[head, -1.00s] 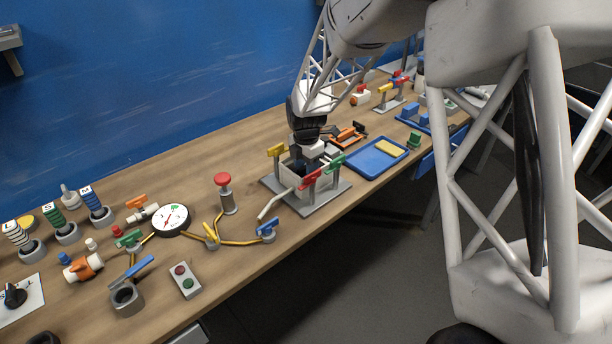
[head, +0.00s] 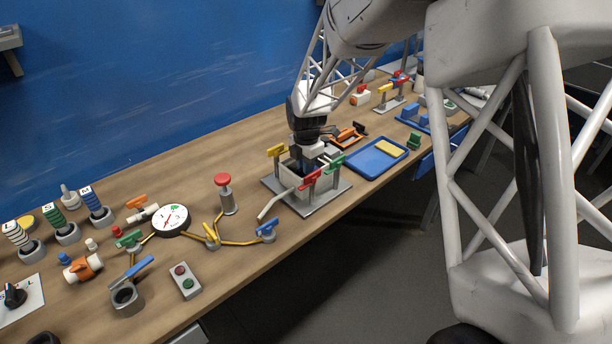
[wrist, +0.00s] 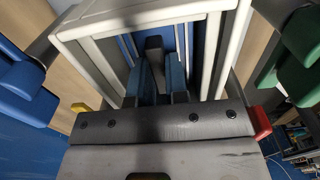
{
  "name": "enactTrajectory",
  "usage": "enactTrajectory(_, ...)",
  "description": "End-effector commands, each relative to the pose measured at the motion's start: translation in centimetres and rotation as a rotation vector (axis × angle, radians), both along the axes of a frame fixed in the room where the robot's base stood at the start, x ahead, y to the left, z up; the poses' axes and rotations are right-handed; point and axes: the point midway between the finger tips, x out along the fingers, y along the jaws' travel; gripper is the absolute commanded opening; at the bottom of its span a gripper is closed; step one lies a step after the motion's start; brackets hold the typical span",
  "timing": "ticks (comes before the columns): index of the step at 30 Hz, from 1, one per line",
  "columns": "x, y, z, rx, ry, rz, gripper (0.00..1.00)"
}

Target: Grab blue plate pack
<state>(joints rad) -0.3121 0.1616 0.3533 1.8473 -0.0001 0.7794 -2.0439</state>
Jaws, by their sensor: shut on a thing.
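The blue plate pack (wrist: 125,48) is inside a white open-topped box (wrist: 87,25), with dark blue upright plates showing between its pale slats in the wrist view. My gripper (wrist: 160,72) points down into the box and is shut on a dark grey upright piece in the middle of the pack. In the head view my gripper (head: 308,158) is over the white box (head: 290,183), and the pack is mostly hidden by the gripper and the box walls.
The box stands on a grey base (head: 308,207) with yellow, red and green clamp handles around it. A blue tray (head: 362,164) with a yellow block is close on the right. A red-topped post (head: 226,195) and yellow piping are on the left. The bench's front edge is near.

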Motion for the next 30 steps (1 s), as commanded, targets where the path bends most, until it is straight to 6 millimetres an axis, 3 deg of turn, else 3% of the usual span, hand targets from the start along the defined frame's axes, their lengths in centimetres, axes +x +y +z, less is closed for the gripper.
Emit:
enactTrajectory(13,0.0,0.0,1.4,0.001,-0.001,0.000,0.00)
enactTrajectory(30,0.0,0.0,9.0,0.001,-0.002,0.000,0.00)
